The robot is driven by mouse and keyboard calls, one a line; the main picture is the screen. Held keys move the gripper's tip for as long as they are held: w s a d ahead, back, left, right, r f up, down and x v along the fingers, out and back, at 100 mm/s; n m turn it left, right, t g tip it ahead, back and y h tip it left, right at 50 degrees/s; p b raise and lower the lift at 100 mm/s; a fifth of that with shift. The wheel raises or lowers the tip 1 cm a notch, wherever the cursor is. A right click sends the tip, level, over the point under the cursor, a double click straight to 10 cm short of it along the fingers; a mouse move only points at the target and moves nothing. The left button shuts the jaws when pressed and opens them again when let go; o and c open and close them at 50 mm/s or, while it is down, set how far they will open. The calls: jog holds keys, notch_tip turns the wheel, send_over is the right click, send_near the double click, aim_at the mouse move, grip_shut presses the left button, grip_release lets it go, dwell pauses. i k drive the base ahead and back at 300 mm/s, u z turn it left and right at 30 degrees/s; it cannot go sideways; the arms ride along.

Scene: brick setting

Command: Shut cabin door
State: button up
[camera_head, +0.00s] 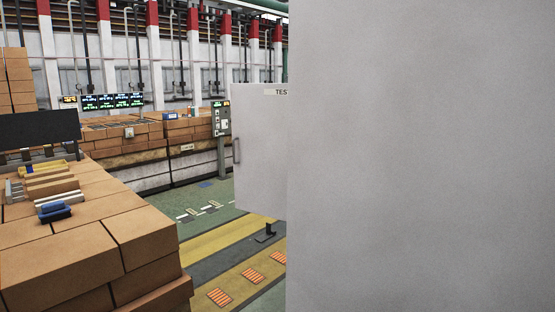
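A plain light-grey panel (425,155) stands very close and fills the right half of the view. I cannot tell whether it is part of the cabin. Behind its left edge, a light-grey door (262,155) shows, with a label starting "TEST" at its top right and a grey vertical handle (237,150) near its left edge. The door's right side is hidden by the near panel, so its hinge and how far it stands open cannot be told. My gripper is not in view.
Brick stacks (75,240) fill the lower left, with small blue and yellow items on top. A control post (221,125) stands left of the door.

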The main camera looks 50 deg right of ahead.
aim_at(259, 111)
jog(key=u, duration=0.55)
jog(key=k, duration=0.1)
jog(key=z, duration=2.25)
jog(key=k, duration=0.85)
jog(key=u, duration=0.15)
jog(key=i, duration=0.55)
